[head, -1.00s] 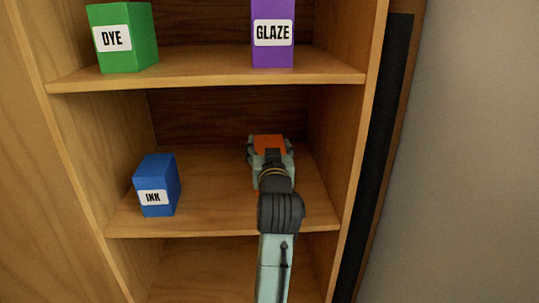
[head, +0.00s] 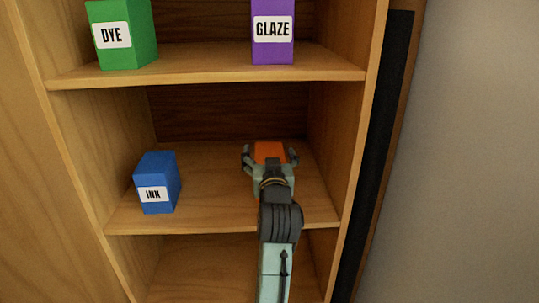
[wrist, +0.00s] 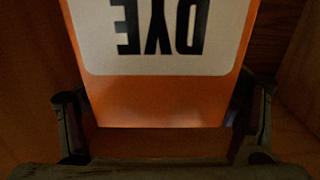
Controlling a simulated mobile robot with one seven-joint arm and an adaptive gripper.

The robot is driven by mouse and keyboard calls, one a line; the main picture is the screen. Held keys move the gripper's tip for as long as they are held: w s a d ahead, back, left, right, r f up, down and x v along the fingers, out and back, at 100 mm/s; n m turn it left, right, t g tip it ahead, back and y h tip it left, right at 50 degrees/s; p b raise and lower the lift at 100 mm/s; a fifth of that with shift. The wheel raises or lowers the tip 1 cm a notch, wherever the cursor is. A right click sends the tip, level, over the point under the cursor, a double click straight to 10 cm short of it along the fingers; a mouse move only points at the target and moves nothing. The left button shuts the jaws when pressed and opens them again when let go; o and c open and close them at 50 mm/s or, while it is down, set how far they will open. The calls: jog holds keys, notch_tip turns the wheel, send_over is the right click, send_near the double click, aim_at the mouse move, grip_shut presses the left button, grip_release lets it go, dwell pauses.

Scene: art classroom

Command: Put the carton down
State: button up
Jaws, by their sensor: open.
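An orange carton (head: 270,151) stands on the middle shelf (head: 215,205), toward its right side. In the wrist view the carton (wrist: 160,105) fills the upper middle, and its white DYE label reads upside down. My gripper (head: 270,158) is open around the carton, one finger on each side. In the wrist view my gripper (wrist: 160,125) shows the fingers apart at left and right, with the carton between them. The carton's lower part is hidden behind my gripper in the head view.
A blue INK carton (head: 156,182) stands on the same shelf at the left. A green DYE carton (head: 124,35) and a purple GLAZE carton (head: 273,32) stand on the shelf above. The cabinet's right wall is close to my gripper.

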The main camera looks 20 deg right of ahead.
jog(key=shift+s+r, duration=0.2)
jog(key=p+v, duration=1.1)
jog(key=p, duration=0.1)
jog(key=shift+s+p, duration=0.25)
jog(key=shift+p, duration=0.1)
jog(key=shift+a, duration=0.15)
